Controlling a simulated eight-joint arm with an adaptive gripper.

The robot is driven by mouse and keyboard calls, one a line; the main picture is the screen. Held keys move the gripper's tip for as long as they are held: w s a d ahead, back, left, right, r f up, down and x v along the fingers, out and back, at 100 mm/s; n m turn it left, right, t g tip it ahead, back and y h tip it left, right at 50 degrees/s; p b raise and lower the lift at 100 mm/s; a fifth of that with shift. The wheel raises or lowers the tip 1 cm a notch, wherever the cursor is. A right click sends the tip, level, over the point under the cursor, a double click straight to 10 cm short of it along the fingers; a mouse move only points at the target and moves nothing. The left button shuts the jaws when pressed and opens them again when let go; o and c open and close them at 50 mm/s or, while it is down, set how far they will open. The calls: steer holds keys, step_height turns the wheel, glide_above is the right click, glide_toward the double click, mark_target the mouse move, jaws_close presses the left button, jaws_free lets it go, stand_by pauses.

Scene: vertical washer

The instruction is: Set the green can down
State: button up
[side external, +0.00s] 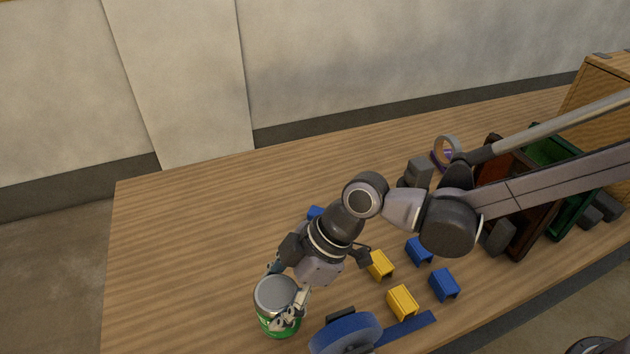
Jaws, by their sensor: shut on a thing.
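The green can (278,298) is at the lower left of the side external view, with its grey metal lid facing up toward the camera and green showing on its lower side. My gripper (282,292) is shut on the can, with a finger visible on its right side and part of another at its upper left. The can is over the near left part of the wooden table (180,240). I cannot tell whether its base touches the table.
Blue blocks (444,285) and yellow blocks (402,301) lie right of my gripper. A blue round-ended object (345,335) is close to the can's right. Green (548,150) and dark red bins (497,165), and a wooden box (600,90), stand at right. The table's left is clear.

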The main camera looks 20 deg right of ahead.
steer(key=shift+f, duration=2)
steer(key=shift+f, duration=0.1)
steer(key=o, duration=1.5)
steer(key=shift+c, duration=0.2)
steer(key=w+v, duration=0.1)
steer(key=v, duration=1.1)
steer(key=s+d+r+m+t+h, duration=0.1)
steer(key=d+m+t+h, duration=0.2)
steer(key=d+m, duration=0.5)
steer(key=s+d+r+m+t+h, duration=0.1)
steer(key=d+m, duration=0.7)
steer(key=d, duration=1.9)
steer(key=s+t+h, duration=0.1)
steer(key=t+h, duration=0.1)
steer(key=shift+m+h, duration=0.3)
